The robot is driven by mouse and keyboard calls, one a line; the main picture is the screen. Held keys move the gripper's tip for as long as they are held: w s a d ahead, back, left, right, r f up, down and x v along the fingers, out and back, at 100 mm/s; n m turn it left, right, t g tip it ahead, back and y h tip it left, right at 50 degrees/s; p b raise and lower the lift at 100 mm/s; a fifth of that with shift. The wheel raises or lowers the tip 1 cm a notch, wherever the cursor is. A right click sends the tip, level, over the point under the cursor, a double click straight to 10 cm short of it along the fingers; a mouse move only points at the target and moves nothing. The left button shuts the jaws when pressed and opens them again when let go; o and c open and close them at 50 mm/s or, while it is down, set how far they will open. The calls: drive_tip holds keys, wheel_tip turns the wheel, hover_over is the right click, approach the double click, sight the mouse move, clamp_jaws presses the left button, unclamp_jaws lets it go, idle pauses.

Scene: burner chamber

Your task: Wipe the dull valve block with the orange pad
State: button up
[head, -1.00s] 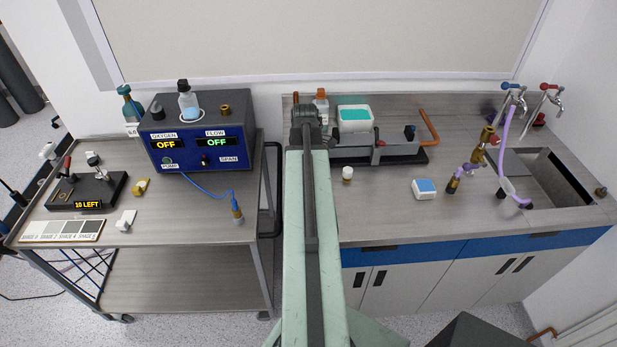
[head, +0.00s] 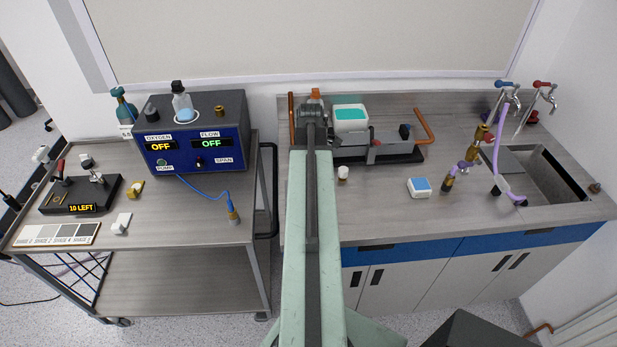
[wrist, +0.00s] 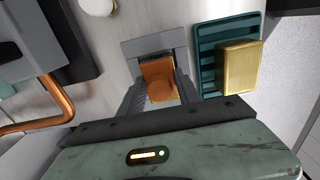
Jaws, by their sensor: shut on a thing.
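In the head view my arm hides the gripper, the pad and the block.
On the bench stand a white-capped jar (head: 343,173), a white and blue box (head: 419,187), a black-based rig (head: 375,150) with copper pipe (head: 424,124), and a sink (head: 545,175). A trolley (head: 180,220) with a blue control box (head: 195,135) stands left.

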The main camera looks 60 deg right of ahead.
drive_tip(key=shift+w+a, duration=0.35)
drive_tip(key=shift+w, duration=0.3)
drive_tip(key=shift+w+a, duration=0.55)
drive_tip(key=shift+w, duration=0.05)
clamp_jaws()
drive_tip(key=shift+s+d, duration=0.55)
drive_tip(key=shift+s, duration=0.05)
drive_tip(key=shift+s+d+f, duration=0.15)
drive_tip(key=shift+s+d, duration=0.25)
drive_tip(key=shift+s, duration=0.35)
drive_tip(key=shift+w+a, duration=0.4)
drive_tip(key=shift+w, duration=0.35)
drive_tip(key=shift+w+a, duration=0.55)
drive_tip(key=shift+w, duration=0.05)
wheel_tip(320, 180, up, 6)
drive_tip(key=p, duration=0.6)
